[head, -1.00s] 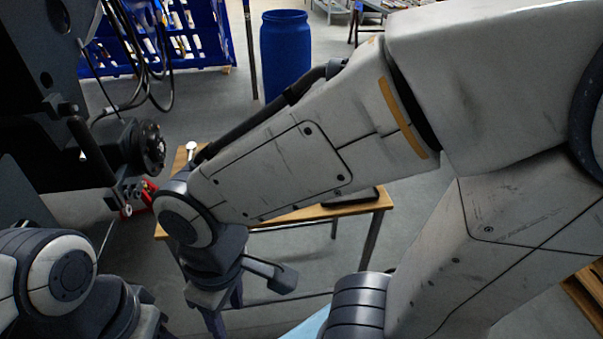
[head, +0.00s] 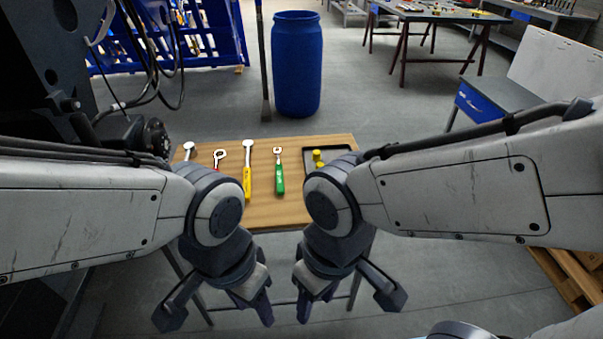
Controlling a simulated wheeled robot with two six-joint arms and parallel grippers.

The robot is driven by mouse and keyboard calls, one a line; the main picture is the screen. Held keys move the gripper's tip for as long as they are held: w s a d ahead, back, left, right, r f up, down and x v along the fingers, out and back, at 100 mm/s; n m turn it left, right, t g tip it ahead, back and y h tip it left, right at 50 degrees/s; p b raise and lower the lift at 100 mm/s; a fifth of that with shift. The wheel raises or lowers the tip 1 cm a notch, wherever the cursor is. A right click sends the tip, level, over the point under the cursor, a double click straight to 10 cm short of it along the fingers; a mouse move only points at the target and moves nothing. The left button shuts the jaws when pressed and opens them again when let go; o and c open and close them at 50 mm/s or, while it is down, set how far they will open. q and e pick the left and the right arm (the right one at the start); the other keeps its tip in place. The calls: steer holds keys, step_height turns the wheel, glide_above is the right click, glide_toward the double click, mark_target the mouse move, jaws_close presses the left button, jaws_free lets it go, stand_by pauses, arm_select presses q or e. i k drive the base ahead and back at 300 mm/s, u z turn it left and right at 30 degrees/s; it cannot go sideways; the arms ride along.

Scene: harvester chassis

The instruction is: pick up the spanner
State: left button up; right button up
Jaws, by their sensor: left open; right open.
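Several hand tools lie in a row on a wooden table (head: 315,207) in front of me. One has a green handle and a small metal head (head: 279,172). One has a long yellow handle and a metal shaft (head: 248,168). One has an angled ring-like head and a red part (head: 219,157), partly hidden by my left arm. A metal head (head: 188,148) shows at the left edge. My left gripper (head: 254,303) and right gripper (head: 316,299) are open, low in view, nearer me than the tools, touching none.
A black tray (head: 312,150) with yellow pieces (head: 318,160) is at the table's right, partly behind my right arm. A blue barrel (head: 297,65) stands beyond the table. Dark machinery (head: 40,70) is at the left. Wooden pallets (head: 565,280) lie at lower right.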

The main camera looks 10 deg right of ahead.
mark_target(280, 178)
steer(key=i, duration=0.95)
steer(key=u, duration=0.55)
